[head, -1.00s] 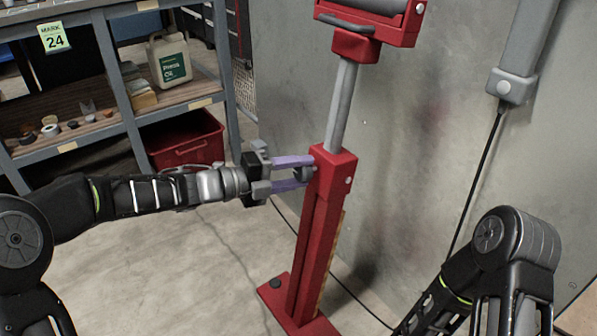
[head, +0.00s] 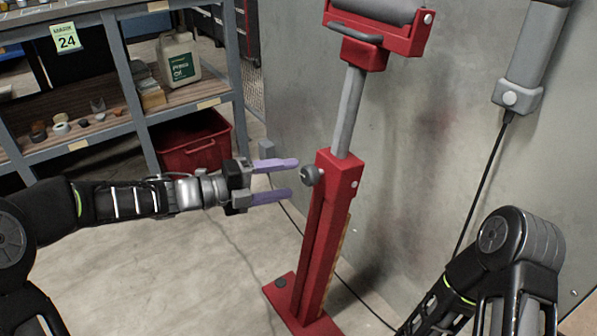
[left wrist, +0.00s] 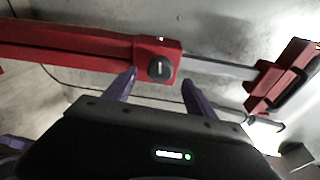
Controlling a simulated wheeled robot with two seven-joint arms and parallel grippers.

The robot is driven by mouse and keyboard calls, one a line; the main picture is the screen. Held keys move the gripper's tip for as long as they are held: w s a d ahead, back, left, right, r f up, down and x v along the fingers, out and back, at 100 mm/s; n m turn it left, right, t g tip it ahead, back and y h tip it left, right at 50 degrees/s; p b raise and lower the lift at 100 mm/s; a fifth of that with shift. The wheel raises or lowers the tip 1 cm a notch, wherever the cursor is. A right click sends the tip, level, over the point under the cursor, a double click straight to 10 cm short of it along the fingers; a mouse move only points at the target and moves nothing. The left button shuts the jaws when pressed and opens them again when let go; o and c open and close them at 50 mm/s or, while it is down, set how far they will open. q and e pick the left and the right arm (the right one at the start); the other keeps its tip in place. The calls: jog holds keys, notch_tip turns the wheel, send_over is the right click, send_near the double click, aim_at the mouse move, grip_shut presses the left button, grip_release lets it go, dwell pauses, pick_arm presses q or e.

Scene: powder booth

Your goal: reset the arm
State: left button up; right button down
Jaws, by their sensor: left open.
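My left gripper (head: 275,181) is open and empty, with its purple fingers spread, just left of the red roller stand (head: 316,245). A dark round knob (head: 312,176) sticks out of the stand's upper post, a little beyond the fingertips and apart from them. In the left wrist view the knob (left wrist: 161,68) shows beyond and between the two purple fingers (left wrist: 158,86). My right arm is at the lower right of the head view, but its gripper is out of sight.
A shelf unit (head: 187,94) stands at the left with an oil jug (head: 180,62) and small parts. A red bin (head: 193,143) sits below it. A grey wall is behind the stand, and a cable hangs at the right. The floor left of the stand is clear.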

pick_arm(q)
jog(key=shift+v, duration=1.1)
